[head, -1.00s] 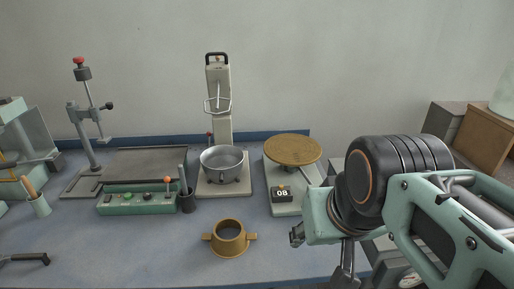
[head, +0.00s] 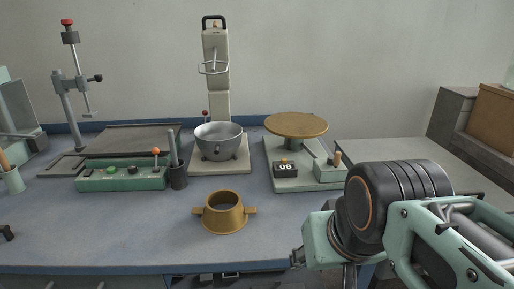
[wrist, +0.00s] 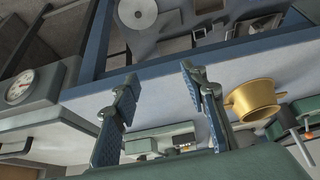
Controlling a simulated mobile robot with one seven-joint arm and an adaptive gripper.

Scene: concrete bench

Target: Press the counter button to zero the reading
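The counter (head: 285,170) is a small dark box reading 08, with an orange button (head: 284,161) on top. It sits at the front left of a pale green base under a round brown turntable (head: 297,125). In the wrist view a small box with a light display, likely the counter (wrist: 183,148), shows between and beyond my fingers. My gripper (wrist: 158,88) is open and empty, its two blue-padded fingers apart. It is clear of the counter. In the head view my arm stands to the right of and nearer than the counter, and the fingers are mostly hidden below it.
A brass ring with two lugs (head: 224,213) lies near the bench front. A metal bowl (head: 219,142) stands on a mixer-like stand, left of the turntable. A green control box (head: 122,179) is farther left. A dial scale (wrist: 22,88) shows in the wrist view.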

